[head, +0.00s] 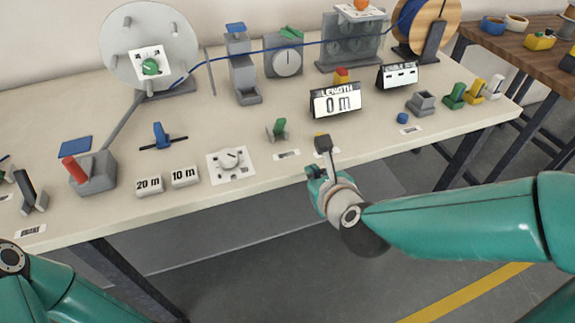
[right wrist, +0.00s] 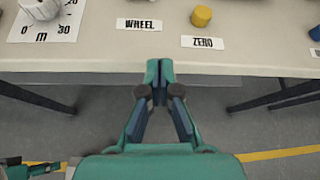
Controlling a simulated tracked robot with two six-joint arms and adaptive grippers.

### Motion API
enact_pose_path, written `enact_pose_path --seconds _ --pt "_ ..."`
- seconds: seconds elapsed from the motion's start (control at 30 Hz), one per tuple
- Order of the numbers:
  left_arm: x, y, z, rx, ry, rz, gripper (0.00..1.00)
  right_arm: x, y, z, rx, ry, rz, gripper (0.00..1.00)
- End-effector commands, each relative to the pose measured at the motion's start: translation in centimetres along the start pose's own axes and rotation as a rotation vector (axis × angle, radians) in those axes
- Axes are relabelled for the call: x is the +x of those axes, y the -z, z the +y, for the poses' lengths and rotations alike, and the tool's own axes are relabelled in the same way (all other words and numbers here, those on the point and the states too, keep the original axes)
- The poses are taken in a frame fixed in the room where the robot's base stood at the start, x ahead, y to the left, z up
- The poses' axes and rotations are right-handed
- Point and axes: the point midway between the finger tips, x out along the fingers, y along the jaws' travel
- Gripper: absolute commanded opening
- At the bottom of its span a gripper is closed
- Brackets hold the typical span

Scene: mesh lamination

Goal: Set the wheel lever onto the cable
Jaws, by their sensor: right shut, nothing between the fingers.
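The green wheel lever (head: 278,127) stands upright on its small grey mount near the table's front edge, behind the WHEEL label (head: 287,155). That label (right wrist: 139,24) also shows in the right wrist view, but the lever does not. The blue cable (head: 255,49) runs across the back of the table, from the grey reel (head: 125,50) to the wooden spool (head: 447,20). My right gripper (head: 314,172) is shut and empty, at the table's front edge, to the right of and nearer than the lever. Its closed fingers (right wrist: 155,68) show in the right wrist view. My left gripper is not visible.
A grey dial counter (head: 285,60) and pedestal (head: 241,75) stand under the cable. The length display (head: 335,100) reads 0 m. The yellow zero button (right wrist: 201,16) is right of the WHEEL label. A dial plate (head: 231,165) lies left of the lever.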

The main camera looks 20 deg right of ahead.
Motion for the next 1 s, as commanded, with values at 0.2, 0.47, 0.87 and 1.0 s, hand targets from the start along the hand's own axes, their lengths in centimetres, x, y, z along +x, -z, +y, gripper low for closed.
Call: enact_pose_path --seconds 0.2,0.47,0.87,1.0 --pt "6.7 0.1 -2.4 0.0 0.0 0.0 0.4 -2.3 -0.4 1.2 0.123 -0.038 -0.201 0.0" --pt "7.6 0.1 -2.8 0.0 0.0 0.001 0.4 -3.5 -1.1 1.7 0.135 -0.063 -0.258 0.0" --pt "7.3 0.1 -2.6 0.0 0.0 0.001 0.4 -3.4 -1.3 1.7 0.132 -0.061 -0.255 0.0" --pt "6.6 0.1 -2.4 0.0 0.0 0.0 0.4 -2.7 -1.6 1.6 0.129 -0.057 -0.253 0.0"
